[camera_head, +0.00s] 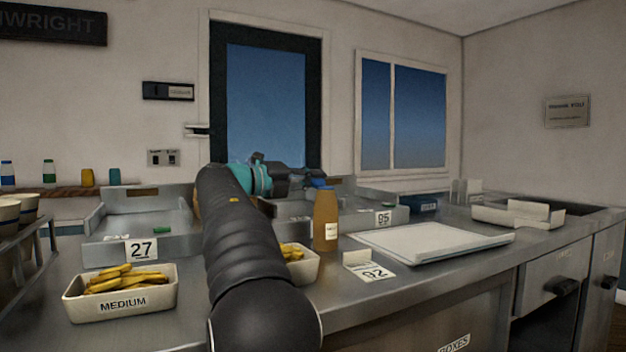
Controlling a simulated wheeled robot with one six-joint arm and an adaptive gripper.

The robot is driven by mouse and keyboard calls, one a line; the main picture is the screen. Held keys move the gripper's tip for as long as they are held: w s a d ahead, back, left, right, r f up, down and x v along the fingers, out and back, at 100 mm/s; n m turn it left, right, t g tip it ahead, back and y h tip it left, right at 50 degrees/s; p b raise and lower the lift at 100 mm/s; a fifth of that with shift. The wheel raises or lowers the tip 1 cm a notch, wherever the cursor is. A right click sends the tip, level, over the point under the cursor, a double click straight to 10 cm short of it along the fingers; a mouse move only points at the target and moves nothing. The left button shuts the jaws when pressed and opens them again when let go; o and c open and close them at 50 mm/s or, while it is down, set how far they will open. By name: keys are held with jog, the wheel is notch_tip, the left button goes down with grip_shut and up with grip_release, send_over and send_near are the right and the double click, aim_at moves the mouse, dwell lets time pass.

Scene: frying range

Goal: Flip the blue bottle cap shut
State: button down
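An amber bottle (326,222) with a pale label stands upright on the steel counter, right of the middle. A small blue cap (319,183) shows at its top; it is too small to tell how far it is open. My arm reaches in from the bottom middle, and my dark gripper (306,178) is at the height of the bottle's top, just left of and close to the blue cap. I cannot tell whether it touches the cap. The fingers are too small and dark to tell their opening.
A MEDIUM tray of fries (122,304) sits at front left, and another fries tray (300,265) is partly behind my arm. A number card (369,268) and white board (430,242) lie right of the bottle. Steel trays (140,222) stand behind.

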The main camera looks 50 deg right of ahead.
aim_at(327, 188)
jog(key=shift+r+m, duration=0.15)
jog(key=shift+m, duration=0.15)
dwell(0.6)
jog(key=m, duration=0.2)
jog(key=s+r+m, duration=0.1)
jog(key=m, duration=0.2)
jog(key=shift+a+r, duration=0.2)
jog(key=m, duration=0.2)
jog(key=s+m, duration=0.1)
jog(key=r+m, duration=0.1)
jog(key=m, duration=0.1)
jog(key=shift+s+a+m, duration=0.25)
jog(key=shift+s+m, duration=0.05)
jog(key=shift+s, duration=0.05)
jog(key=m, duration=0.1)
jog(key=s+m, duration=0.1)
jog(key=m, duration=0.2)
jog(key=shift+s+a, duration=0.2)
jog(key=shift+a, duration=0.05)
jog(key=m, duration=0.2)
jog(key=s+m+b, duration=0.1)
jog(key=m, duration=0.1)
jog(key=f+m, duration=0.1)
jog(key=shift+s+a+m, duration=0.2)
jog(key=shift+s+m, duration=0.1)
jog(key=shift+m, duration=0.1)
jog(key=shift+b, duration=0.3)
jog(key=c, duration=1.2)
grip_release()
